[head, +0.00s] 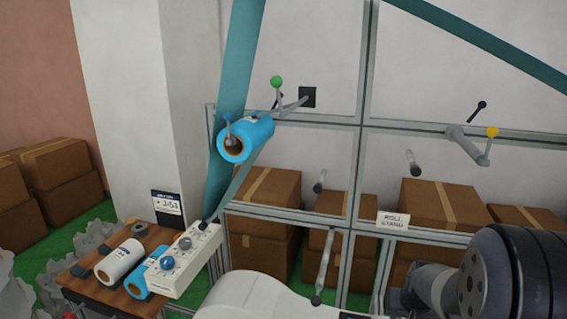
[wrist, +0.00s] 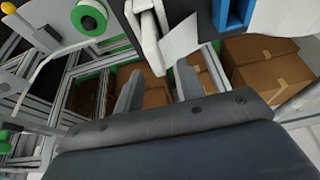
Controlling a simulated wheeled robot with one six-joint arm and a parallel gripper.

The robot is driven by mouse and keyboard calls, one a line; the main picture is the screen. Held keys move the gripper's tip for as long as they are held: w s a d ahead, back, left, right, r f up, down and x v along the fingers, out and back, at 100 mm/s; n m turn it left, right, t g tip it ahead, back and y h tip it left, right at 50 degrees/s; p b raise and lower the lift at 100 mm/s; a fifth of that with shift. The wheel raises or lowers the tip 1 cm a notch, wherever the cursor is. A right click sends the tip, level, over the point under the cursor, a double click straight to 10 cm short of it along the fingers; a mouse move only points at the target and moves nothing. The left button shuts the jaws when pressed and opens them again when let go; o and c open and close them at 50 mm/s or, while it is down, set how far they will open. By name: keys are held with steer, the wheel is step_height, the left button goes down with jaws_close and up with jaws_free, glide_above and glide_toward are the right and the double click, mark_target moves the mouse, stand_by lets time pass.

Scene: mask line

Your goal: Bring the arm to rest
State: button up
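My arm (head: 495,275) shows at the lower right of the head view, its dark and grey links in front of the rack. The fingers of my gripper are not clear there. In the wrist view my gripper (wrist: 158,72) shows two grey fingers standing apart with cardboard boxes visible through the gap. I see nothing held between them. The fingers appear clear of the frame and boxes behind.
A metal frame (head: 368,70) carries a blue roll (head: 246,139) on a spindle, with several bare pegs. Cardboard boxes (head: 440,205) stand behind it. A wooden table (head: 88,271) at lower left holds a white roll (head: 119,260), a blue roll (head: 140,277) and a control box (head: 190,262).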

step_height(320, 180, up, 7)
steer(key=p, duration=0.4)
steer(key=shift+r, duration=0.1)
